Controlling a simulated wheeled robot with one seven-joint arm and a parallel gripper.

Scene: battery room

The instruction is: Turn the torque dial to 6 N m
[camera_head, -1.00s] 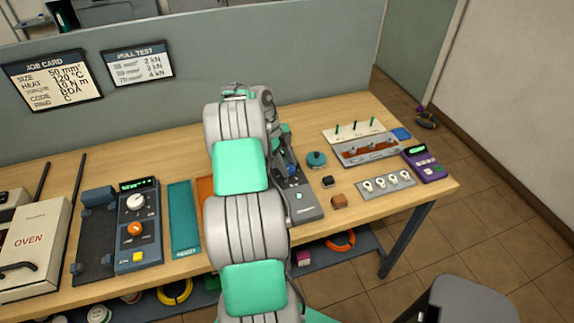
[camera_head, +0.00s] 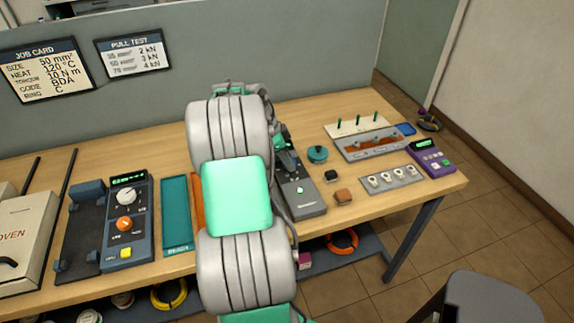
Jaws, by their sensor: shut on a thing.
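A grey bench device (camera_head: 304,200) with a small green button stands in the middle of the table, its upper part behind my arm. My gripper (camera_head: 288,161) is small and partly hidden behind my arm, low over the upper part of this device. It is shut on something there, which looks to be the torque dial. The dial, its scale and its setting cannot be read. The job card (camera_head: 45,72) on the divider reads torque 10 N m.
Left are a control box (camera_head: 127,222) with white and orange knobs, a teal tray (camera_head: 177,215) and an oven (camera_head: 22,240).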

